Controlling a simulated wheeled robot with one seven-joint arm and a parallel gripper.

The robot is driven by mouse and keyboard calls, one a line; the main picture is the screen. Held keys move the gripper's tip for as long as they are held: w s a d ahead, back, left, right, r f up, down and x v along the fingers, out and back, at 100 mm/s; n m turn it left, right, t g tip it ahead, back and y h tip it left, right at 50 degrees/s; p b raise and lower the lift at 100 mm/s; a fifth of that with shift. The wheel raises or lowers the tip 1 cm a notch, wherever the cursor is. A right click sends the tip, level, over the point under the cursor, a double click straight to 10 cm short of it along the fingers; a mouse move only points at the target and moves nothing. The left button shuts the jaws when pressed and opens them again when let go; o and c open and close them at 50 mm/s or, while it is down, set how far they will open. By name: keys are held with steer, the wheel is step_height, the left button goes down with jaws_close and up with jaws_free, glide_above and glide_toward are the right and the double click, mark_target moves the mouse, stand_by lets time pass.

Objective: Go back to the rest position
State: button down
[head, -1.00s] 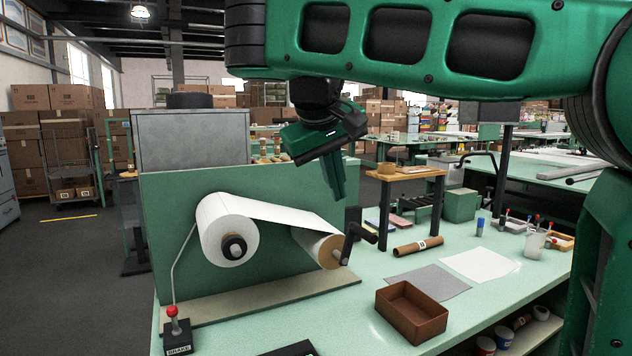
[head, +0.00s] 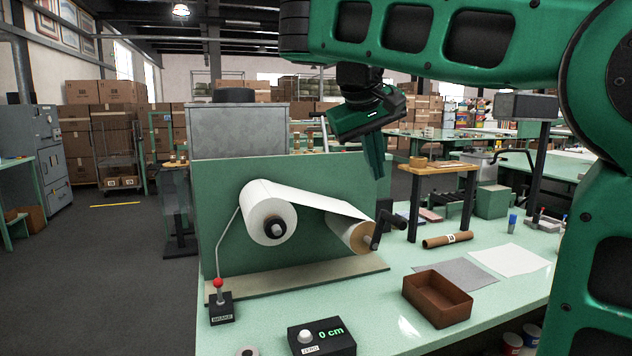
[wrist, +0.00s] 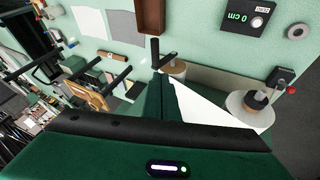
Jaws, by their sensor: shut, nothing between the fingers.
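My gripper (head: 374,160) is shut and empty. It hangs in the air in front of the upper right of the green panel, above the take-up roll with its black crank (head: 388,226). In the wrist view the closed green fingers (wrist: 160,95) point toward the bench, with the white web (wrist: 205,103) just to their right. The large white roll (head: 268,214) and the web running to the smaller roll stand below and left of my gripper in the head view. My gripper touches nothing that I can see.
The brake lever (head: 220,300) and a counter box reading 0 cm (head: 322,338) stand at the bench front. A brown tray (head: 437,300), grey sheet (head: 455,272), white sheet (head: 510,260) and cardboard tube (head: 447,240) lie to the right. A small wooden stand (head: 440,168) is right of my gripper.

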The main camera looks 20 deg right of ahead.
steer(key=s+d+f+m+g+y, duration=0.1)
steer(key=s+d+f, duration=0.35)
steer(key=f, duration=0.25)
steer(key=s+d+f+m+g, duration=0.1)
steer(key=s+d+f, duration=0.3)
steer(key=d+f, duration=0.25)
steer(key=s+a+f+m+g+y, duration=0.1)
steer(key=s+a+f+y, duration=0.1)
steer(key=s+f, duration=0.6)
steer(key=s+a+f+m+y, duration=0.1)
steer(key=s+a+f, duration=0.3)
steer(key=s+f, duration=0.4)
step_height(320, 180, down, 2)
steer(key=shift+s+a+f+m+g+y, duration=0.1)
steer(key=shift+s+a+m+g+y, duration=0.25)
steer(key=shift+y, duration=0.35)
steer(key=shift+w, duration=0.1)
steer(key=shift+w+f, duration=0.2)
steer(key=shift+w, duration=0.4)
